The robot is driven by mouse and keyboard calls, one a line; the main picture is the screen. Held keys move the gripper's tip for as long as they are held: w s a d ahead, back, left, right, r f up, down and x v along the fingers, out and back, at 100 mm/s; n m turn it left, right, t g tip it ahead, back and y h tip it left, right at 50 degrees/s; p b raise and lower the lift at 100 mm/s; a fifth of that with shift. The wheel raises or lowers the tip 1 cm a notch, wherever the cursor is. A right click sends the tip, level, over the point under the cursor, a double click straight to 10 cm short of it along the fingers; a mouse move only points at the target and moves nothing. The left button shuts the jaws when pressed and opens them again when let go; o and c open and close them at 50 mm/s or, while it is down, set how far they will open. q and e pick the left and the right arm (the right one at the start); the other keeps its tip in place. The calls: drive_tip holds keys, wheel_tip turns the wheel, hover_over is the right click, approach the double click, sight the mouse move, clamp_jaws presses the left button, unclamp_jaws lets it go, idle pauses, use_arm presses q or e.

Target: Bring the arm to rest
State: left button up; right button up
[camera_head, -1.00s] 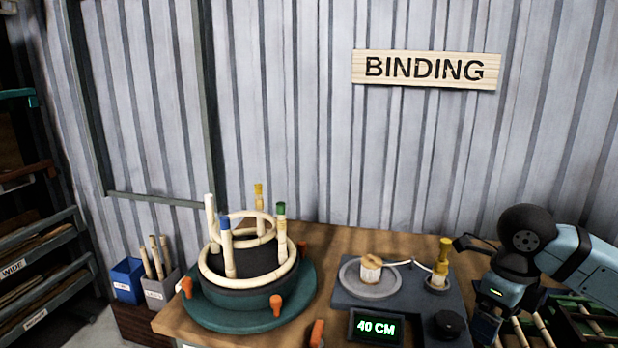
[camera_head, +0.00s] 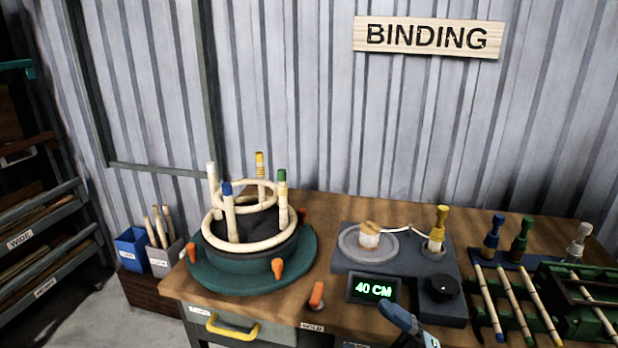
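Part of my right arm (camera_head: 408,324) shows at the bottom edge, in front of the table below the display. Only a small blue-grey and dark piece is in view, and its fingertips cannot be made out. It looks clear of the objects on the table. My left gripper is not in view. The rattan frame (camera_head: 250,243), with pale rings and upright posts tipped white, blue, green and yellow, stands on the round teal mold base (camera_head: 205,277). A yellow-topped piece (camera_head: 439,228) stands at the right of the grey binding unit (camera_head: 350,260).
The display (camera_head: 374,289) reads 40 CM beside a black knob (camera_head: 445,286). Rattan sticks (camera_head: 515,300) and a green rack (camera_head: 570,308) lie at the right, with blue, green and white-topped tools behind. Blue (camera_head: 131,248) and grey bins (camera_head: 166,258) stand at left.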

drive_tip(key=s+d+f+m+h, duration=0.3)
drive_tip(key=f+m+h, duration=0.35)
drive_tip(key=f, duration=0.25)
drive_tip(key=s+d+f+m+h, duration=0.3)
drive_tip(key=s+f+m+h, duration=0.15)
drive_tip(key=f+m, duration=0.35)
drive_tip(key=s+d+f+m+h, duration=0.3)
drive_tip(key=f+m+h, duration=0.3)
drive_tip(key=f+m, duration=0.25)
use_arm(q)
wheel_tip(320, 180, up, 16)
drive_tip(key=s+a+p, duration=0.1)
drive_tip(key=p, duration=2)
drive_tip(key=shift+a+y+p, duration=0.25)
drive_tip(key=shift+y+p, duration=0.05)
use_arm(e)
wheel_tip(320, 180, up, 15)
drive_tip(key=s+d, duration=0.1)
drive_tip(key=s, duration=0.1)
drive_tip(key=shift+f, duration=0.2)
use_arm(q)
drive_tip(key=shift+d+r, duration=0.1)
use_arm(e)
drive_tip(key=shift+d, duration=0.1)
